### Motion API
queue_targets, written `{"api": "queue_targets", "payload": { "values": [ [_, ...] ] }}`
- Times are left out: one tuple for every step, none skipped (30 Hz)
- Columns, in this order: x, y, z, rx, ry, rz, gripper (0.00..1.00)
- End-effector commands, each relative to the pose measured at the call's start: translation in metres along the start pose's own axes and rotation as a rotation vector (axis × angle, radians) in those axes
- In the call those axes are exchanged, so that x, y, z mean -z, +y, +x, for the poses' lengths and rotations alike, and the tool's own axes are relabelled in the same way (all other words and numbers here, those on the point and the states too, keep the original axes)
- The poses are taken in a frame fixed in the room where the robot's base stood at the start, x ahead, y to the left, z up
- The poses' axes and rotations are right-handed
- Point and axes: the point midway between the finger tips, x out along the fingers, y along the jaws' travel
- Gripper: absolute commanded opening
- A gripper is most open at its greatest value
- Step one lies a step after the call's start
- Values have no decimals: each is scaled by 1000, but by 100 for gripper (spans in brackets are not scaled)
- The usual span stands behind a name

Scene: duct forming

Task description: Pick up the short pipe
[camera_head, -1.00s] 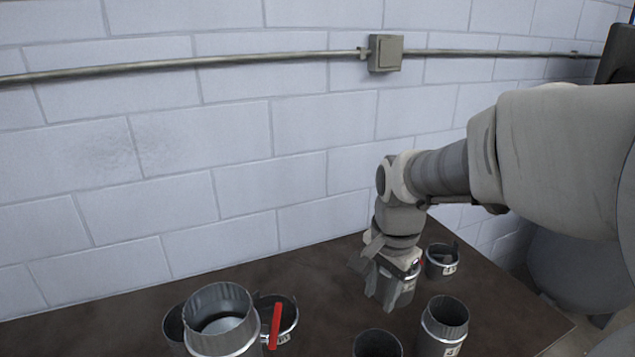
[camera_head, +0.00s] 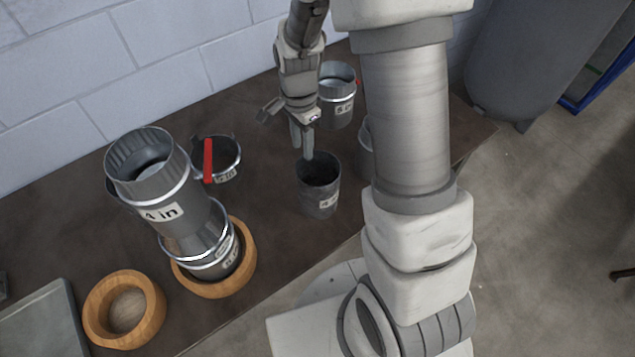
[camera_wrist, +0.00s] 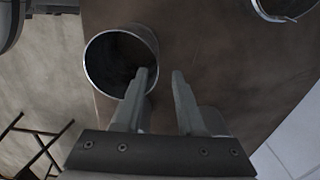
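A short dark grey pipe (camera_head: 320,200) stands upright on the table, with a label on its side that I cannot read fully. My gripper (camera_head: 302,145) points down just behind its far rim. In the wrist view my gripper (camera_wrist: 163,76) is open, with nothing between its fingers. There the pipe (camera_wrist: 97,72) is left of the gap, and the left finger overlaps the right side of its rim. I cannot tell whether that finger is above the opening or inside it. Other short pipes stand nearby: one with a light rim (camera_head: 338,112) and one partly hidden behind my arm (camera_head: 364,148).
A stacked duct (camera_head: 150,190) stands in a wooden ring (camera_head: 247,262) on the left. An empty wooden ring (camera_head: 125,308) lies beside it. A pipe with a red handle (camera_head: 208,160) stands behind. The brown table (camera_head: 285,225) is bare between the stack and the dark pipe.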

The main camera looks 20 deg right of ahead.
Motion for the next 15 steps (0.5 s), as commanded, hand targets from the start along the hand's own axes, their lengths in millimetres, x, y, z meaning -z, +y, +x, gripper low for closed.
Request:
{"api": "queue_targets", "payload": {
  "values": [
    [0,0,7,-2,-1,0,38],
    [0,0,10,-2,-1,0,38],
    [0,0,13,-1,-1,-1,38],
    [0,0,15,0,0,-1,38],
    [0,0,16,1,0,-1,38],
    [0,0,17,1,0,-1,38],
    [0,0,19,0,0,-1,38],
    [0,1,20,-1,0,0,38],
    [0,1,23,-1,-1,0,38],
    [1,2,26,-1,0,0,38],
    [1,3,30,-2,-1,1,38],
    [1,5,35,-3,-1,2,38],
    [2,5,39,-3,-1,2,38],
    [2,6,44,-3,-2,2,38],
    [2,8,49,-4,-2,1,38]
  ]
}}
